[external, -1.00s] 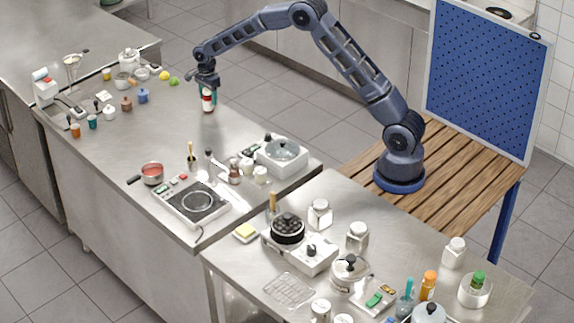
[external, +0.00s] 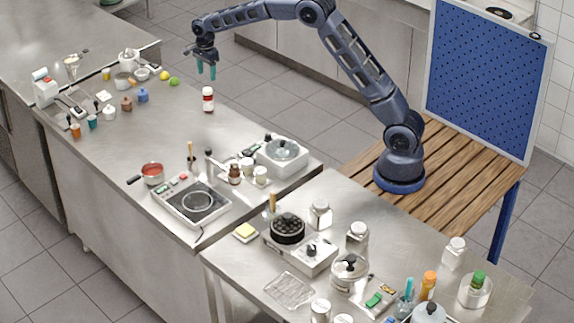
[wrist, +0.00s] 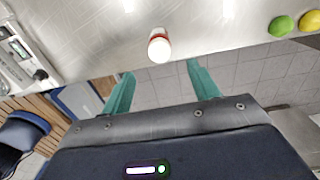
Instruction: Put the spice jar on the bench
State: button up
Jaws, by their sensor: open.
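The spice jar (external: 208,99) has a white cap, a red body and a pale label. It stands upright on the steel bench (external: 160,125), near the bench's back edge. In the wrist view the jar (wrist: 159,46) shows from above, beyond my fingertips. My gripper (external: 206,72) has teal fingers and is open and empty. It hangs above and behind the jar, apart from it. In the wrist view my gripper (wrist: 160,72) has its two fingers spread wide with nothing between them.
A hot plate (external: 197,202), a red pan (external: 152,172) and a white appliance with a glass lid (external: 283,152) stand at the near end of the bench. A lime (external: 174,81) and a lemon (external: 164,75) lie left of the jar. The bench around the jar is clear.

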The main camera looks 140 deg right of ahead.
jog(key=shift+w+a+r, duration=0.15)
jog(key=shift+r, duration=0.25)
jog(key=w+a+r+n+t, duration=0.1)
jog(key=w+a+r+n, duration=0.45)
jog(key=a, duration=0.75)
jog(key=w+a+r+n+h, duration=0.1)
jog(key=w+a+r+n, duration=0.45)
jog(key=a, duration=0.75)
jog(key=w+a+r+n+t, duration=0.1)
jog(key=w+a+r+n, duration=0.4)
jog(key=a, duration=0.8)
jog(key=s+a+r+n+t, duration=0.15)
jog(key=a+n, duration=0.25)
jog(key=a, duration=0.7)
jog(key=s+a+r+n+g, duration=0.1)
jog(key=s+a+n, duration=0.3)
jog(key=a, duration=0.7)
jog(key=s+a+f+n+t, duration=0.1)
jog(key=s+a+f+n, duration=0.2)
jog(key=s+a+n, duration=0.3)
jog(key=s+a+f+n+t+y, duration=0.1)
jog(key=s+a+f+n, duration=0.1)
jog(key=s+a+n, duration=0.4)
jog(key=a, duration=0.4)
jog(key=shift+s+f, duration=0.4)
